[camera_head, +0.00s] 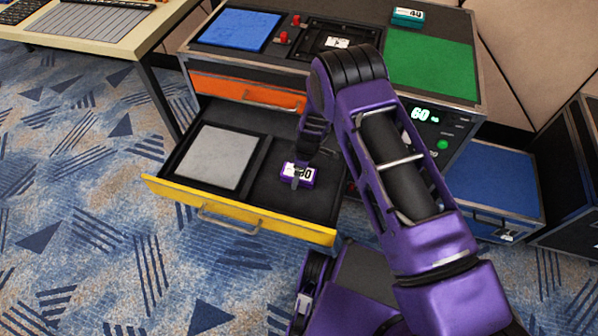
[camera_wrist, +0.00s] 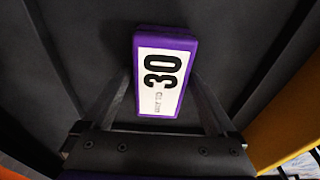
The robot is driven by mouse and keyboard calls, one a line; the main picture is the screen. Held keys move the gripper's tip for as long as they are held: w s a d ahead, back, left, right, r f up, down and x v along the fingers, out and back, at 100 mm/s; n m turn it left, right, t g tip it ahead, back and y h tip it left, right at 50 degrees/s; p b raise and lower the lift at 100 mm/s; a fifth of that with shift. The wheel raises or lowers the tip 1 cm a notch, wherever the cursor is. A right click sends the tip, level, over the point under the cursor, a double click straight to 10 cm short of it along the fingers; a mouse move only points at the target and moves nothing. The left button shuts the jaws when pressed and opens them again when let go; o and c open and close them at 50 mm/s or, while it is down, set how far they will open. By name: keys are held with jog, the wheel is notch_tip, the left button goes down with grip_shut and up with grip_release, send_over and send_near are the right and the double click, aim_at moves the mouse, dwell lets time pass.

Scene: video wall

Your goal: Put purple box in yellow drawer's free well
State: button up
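My gripper (camera_head: 297,170) reaches down over the box from above. I cannot tell whether the box rests on the well floor or hangs just above it. The yellow drawer (camera_head: 230,212) is pulled out. Its left well holds a flat grey panel (camera_head: 217,156).
Above is a shut orange drawer (camera_head: 245,92). The cabinet top carries a blue pad (camera_head: 240,29), a green pad (camera_head: 430,64), red knobs (camera_head: 283,38) and a teal box (camera_head: 407,16). A blue-topped case (camera_head: 495,185) stands right. A desk (camera_head: 100,25) stands left.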

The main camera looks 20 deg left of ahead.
aim_at(304, 174)
jog(key=shift+o, duration=0.2)
notch_tip(304, 174, up, 12)
jog(key=d+p, duration=0.1)
jog(key=shift+d+p, duration=0.4)
jog(key=shift+r, duration=0.1)
dwell(0.3)
